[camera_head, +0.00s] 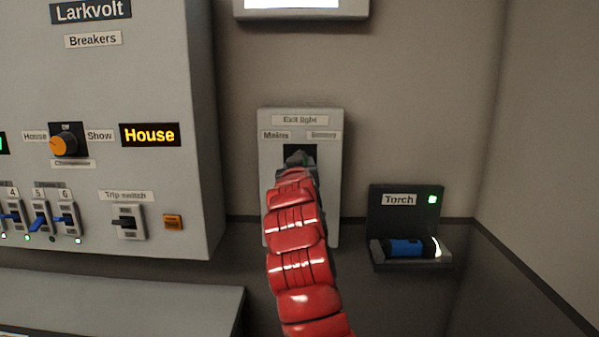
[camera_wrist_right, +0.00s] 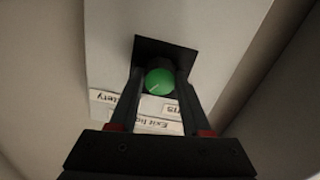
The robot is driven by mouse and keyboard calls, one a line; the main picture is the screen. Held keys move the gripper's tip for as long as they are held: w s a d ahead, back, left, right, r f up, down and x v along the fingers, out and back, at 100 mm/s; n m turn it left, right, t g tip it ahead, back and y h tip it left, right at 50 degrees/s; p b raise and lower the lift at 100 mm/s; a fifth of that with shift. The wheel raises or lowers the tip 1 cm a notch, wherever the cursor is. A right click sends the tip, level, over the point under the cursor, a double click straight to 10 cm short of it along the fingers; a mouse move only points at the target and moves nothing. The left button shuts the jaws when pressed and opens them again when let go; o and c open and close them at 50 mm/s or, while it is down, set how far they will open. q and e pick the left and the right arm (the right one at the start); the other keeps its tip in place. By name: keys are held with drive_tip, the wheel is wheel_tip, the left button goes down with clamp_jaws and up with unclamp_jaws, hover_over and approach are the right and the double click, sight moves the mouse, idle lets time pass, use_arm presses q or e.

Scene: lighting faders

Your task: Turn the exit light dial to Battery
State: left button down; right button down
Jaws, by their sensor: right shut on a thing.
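The exit light panel (camera_head: 327,190) is a pale plate on the back wall, with a "Mains" label at its left and a second, hard-to-read label at its right. My right arm reaches up to it, and my right gripper (camera_head: 299,160) covers the dial in the head view. In the right wrist view the green dial (camera_wrist_right: 159,81) sits on a black square, between the two fingers of my right gripper (camera_wrist_right: 160,88). The gripper is shut on the dial. A pale line marks the dial's face; I cannot tell surely which label it points at. My left gripper is not in view.
The grey Larkvolt breaker cabinet (camera_head: 190,60) stands to the left, with an orange House/Show knob (camera_head: 62,145) and a trip switch (camera_head: 127,221). A blue torch (camera_head: 407,247) lies in its holder at the right. The wall between panel and torch is clear.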

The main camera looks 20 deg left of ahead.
drive_tip(key=shift+f+m, duration=0.1)
drive_tip(key=shift+m, duration=0.7)
drive_tip(key=shift+b, duration=0.3)
drive_tip(key=shift+c, duration=1.8)
unclamp_jaws()
drive_tip(key=b+v, duration=0.1)
drive_tip(key=v, duration=1.6)
drive_tip(key=shift+s, duration=0.2)
